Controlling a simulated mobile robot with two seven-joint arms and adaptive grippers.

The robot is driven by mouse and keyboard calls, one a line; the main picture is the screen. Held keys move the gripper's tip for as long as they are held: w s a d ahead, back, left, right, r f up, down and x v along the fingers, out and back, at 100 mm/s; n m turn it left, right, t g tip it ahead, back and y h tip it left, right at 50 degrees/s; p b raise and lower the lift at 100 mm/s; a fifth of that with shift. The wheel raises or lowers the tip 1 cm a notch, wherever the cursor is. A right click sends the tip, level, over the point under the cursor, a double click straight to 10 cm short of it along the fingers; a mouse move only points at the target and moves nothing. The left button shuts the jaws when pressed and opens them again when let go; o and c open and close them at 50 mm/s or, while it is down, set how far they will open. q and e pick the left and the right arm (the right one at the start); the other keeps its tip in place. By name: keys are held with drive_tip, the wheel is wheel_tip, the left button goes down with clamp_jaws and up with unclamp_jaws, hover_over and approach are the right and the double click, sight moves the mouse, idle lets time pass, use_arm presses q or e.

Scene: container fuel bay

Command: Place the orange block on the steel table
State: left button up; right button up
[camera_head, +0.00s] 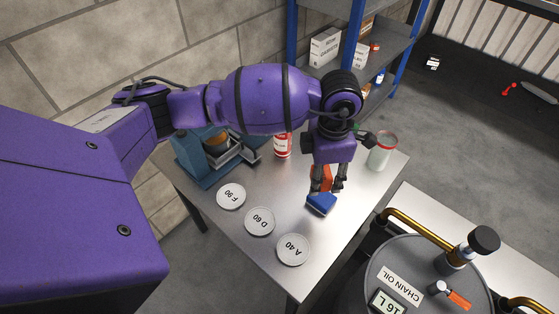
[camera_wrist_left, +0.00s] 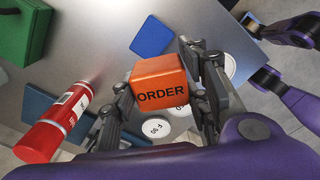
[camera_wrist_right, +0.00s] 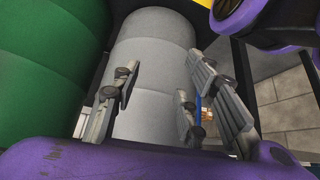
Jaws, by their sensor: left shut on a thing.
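The orange block (camera_head: 322,178) is held between the fingertips of my left gripper (camera_head: 327,184), over the right part of the steel table (camera_head: 265,184). In the left wrist view the block (camera_wrist_left: 158,82), marked ORDER, sits between the shut left fingers (camera_wrist_left: 165,95). A blue block (camera_head: 320,204) lies on the table just in front of it in the head view; I cannot tell how high the orange block is above the surface. My right gripper (camera_wrist_right: 160,100) shows only in the right wrist view, open with nothing between its fingers.
Round lids marked F 90 (camera_head: 231,196), D 60 (camera_head: 260,221) and A 40 (camera_head: 293,249) line the near table edge. A red can (camera_head: 283,145), a jar (camera_head: 382,151) and a blue machine (camera_head: 205,158) stand at the back. A chain oil drum (camera_head: 415,262) is at right.

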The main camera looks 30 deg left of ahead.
use_arm(q)
drive_tip(key=w+d+n+b, duration=0.1)
drive_tip(key=w+n+b, duration=0.45)
drive_tip(key=n, duration=0.75)
approach(287, 179)
drive_tip(key=shift+w+d+f+b, duration=0.1)
drive_tip(key=shift+d+f+b, duration=0.2)
drive_tip(key=shift+d+f, duration=0.4)
drive_tip(key=shift+a+f, duration=0.45)
drive_tip(key=shift+f, duration=0.1)
drive_tip(key=shift+a+f, duration=0.2)
drive_tip(key=shift+f, duration=1.55)
drive_tip(key=o, duration=1.2)
drive_tip(key=shift+f, duration=0.15)
